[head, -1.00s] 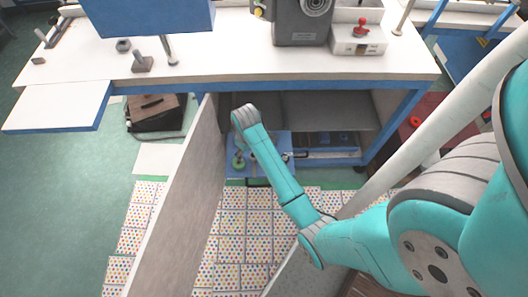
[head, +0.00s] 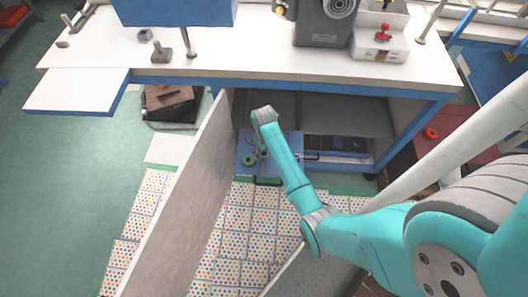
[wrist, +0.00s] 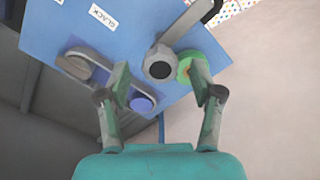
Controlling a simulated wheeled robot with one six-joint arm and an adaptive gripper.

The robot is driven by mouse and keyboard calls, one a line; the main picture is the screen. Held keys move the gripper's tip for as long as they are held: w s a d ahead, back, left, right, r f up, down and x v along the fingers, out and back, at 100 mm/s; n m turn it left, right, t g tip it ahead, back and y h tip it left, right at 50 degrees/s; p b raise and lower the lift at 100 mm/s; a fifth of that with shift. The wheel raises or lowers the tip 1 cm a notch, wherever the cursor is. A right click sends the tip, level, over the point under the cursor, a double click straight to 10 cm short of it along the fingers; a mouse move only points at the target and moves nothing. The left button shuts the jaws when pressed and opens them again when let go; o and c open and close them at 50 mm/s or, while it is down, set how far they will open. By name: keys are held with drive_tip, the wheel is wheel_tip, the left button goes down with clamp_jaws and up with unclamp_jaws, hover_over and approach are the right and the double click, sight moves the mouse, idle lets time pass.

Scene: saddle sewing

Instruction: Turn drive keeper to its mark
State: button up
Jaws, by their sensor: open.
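In the head view the board (head: 247,145) sits inside the cabinet, partly hidden by my arm; my fingers are not visible there.
An open cabinet door (head: 185,195) stands left of my arm, with another panel (head: 315,272) at lower right. The worktop (head: 270,62) overhangs the cabinet. Dotted mats (head: 240,230) cover the floor in front. A dark box (head: 170,103) stands left of the door.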

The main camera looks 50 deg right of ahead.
drive_tip(key=shift+f, duration=0.55)
clamp_jaws()
